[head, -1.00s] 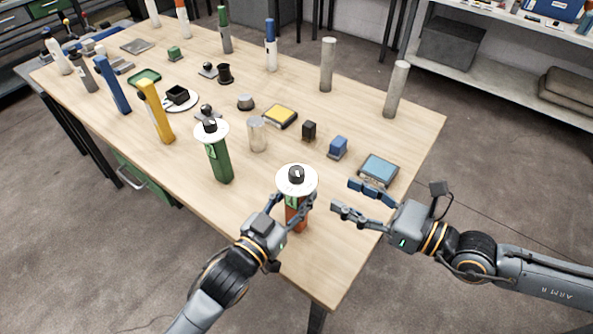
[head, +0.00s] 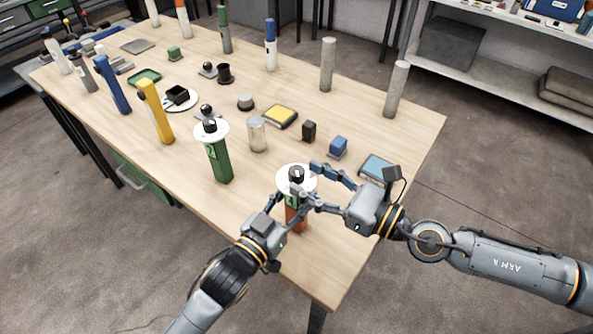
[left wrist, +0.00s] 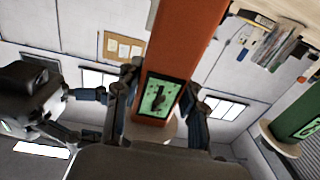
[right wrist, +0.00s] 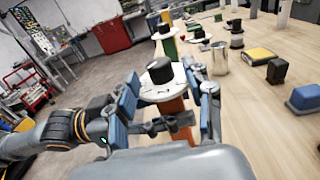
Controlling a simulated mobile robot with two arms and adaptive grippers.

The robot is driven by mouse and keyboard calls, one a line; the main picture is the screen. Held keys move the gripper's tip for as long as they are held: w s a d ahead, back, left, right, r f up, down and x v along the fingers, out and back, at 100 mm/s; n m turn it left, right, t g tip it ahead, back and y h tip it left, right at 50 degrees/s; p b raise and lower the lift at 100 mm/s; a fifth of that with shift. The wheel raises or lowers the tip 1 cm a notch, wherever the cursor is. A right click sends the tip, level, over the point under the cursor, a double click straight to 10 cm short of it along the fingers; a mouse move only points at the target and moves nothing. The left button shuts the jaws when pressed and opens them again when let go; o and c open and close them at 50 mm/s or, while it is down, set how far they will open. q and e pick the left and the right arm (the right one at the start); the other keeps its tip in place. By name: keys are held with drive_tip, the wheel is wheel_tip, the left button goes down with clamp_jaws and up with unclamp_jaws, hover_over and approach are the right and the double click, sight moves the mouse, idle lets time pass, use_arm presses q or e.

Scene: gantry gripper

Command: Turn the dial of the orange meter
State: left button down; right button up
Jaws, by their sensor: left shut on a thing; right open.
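The orange meter (head: 293,218) stands upright near the table's front right corner, with a white disc (head: 283,181) and a black dial (head: 296,173) on top. My left gripper (head: 290,207) is shut around its body; the left wrist view shows the orange body (left wrist: 188,45) and its green screen (left wrist: 158,98) between the fingers. My right gripper (head: 306,180) is open at the dial. In the right wrist view its fingers (right wrist: 168,92) stand either side of the dial (right wrist: 160,70) and disc; whether they touch it I cannot tell.
A green meter (head: 218,160) with a similar top stands to the left. A metal cup (head: 257,135), a blue block (head: 338,147), a black block (head: 309,130) and a blue-topped box (head: 378,168) are nearby. The table's front right corner is clear.

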sight(304, 176)
drive_tip(key=shift+x, duration=1.85)
clamp_jaws()
